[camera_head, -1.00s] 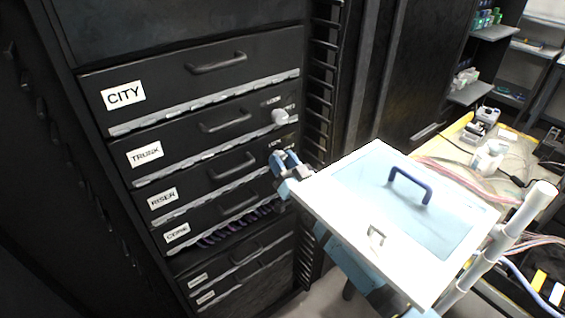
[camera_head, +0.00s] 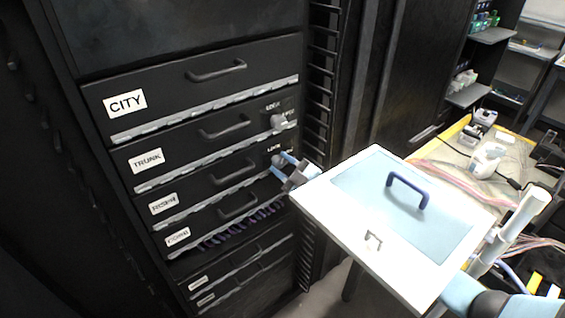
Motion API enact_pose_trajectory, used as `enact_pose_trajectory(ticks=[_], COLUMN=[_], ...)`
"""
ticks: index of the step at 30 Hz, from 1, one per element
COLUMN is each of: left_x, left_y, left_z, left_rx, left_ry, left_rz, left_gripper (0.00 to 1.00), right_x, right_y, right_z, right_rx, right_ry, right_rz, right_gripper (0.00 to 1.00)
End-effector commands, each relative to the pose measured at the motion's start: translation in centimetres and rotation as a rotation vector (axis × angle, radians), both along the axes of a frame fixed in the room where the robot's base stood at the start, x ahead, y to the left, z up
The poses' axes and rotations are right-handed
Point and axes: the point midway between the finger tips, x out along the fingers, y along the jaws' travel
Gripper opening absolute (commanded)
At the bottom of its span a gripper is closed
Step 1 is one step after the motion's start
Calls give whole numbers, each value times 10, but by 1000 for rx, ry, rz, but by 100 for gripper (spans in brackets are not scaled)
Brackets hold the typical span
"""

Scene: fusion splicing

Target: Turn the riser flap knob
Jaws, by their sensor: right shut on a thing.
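The black rack has flap fronts labelled CITY, TRUNK, RISER and one below. The riser flap (camera_head: 205,190) is closed, with its label (camera_head: 163,204) at the left end. The riser knob (camera_head: 277,160) is a small pale knob at its right end, below a LOCK mark, and is largely hidden by the fingers. My right gripper (camera_head: 283,166) is shut on this knob, its light blue fingers tilted to either side of it. My left gripper is not in view.
The trunk knob (camera_head: 278,121) sticks out just above. A cluttered workbench (camera_head: 460,150) stands at the right.

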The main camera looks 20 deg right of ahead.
Motion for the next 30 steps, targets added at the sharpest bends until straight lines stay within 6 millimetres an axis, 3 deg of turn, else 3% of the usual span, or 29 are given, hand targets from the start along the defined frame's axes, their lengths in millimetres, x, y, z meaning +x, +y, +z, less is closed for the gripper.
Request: enact_pose_trajectory(ticks=[12, 30], left_x=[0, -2], left_y=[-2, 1], left_z=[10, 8], left_rx=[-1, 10], left_ry=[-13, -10], left_rz=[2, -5], left_gripper=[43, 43], right_x=[0, 0], right_y=[0, 0], right_z=[1, 0], right_rx=[-207, -246], right_ry=[-73, -88], right_rz=[0, -1], right_gripper=[14, 14])
